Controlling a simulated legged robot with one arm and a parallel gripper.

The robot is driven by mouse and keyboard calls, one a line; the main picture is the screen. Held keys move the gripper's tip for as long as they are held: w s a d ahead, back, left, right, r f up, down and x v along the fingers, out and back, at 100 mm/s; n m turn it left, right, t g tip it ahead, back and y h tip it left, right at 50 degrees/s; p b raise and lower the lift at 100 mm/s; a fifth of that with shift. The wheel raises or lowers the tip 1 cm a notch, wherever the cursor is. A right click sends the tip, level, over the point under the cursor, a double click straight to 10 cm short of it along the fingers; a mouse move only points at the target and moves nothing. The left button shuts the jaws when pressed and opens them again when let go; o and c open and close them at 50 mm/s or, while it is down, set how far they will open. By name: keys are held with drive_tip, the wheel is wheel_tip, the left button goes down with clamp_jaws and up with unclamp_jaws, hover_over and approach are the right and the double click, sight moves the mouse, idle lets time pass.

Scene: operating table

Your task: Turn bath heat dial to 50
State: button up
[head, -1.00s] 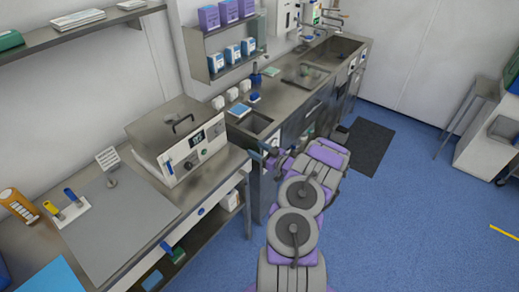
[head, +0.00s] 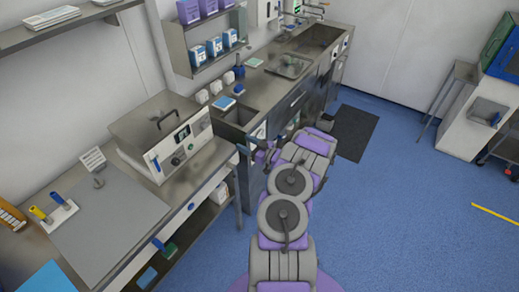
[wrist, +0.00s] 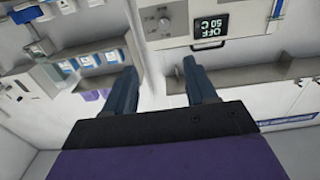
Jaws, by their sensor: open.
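The water bath (head: 148,125) is a steel box with a lid and a white front, on the left bench. Its dark display (head: 182,133) and round dial (head: 178,160) are on that front.
A blue-handled lever (head: 155,162) is on the bath front, left of the dial. The grey mat (head: 110,215) and a holder with yellow and blue handles (head: 60,214) are left of the bath. The sink counter (head: 270,80) runs behind my arm.

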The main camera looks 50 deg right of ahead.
drive_tip(key=s+d, duration=0.1)
drive_tip(key=s, duration=1.6)
drive_tip(key=shift+d+f+p, duration=0.15)
drive_tip(key=shift+d+p, duration=0.05)
drive_tip(key=shift+p, duration=0.1)
drive_tip(key=shift+w, duration=0.1)
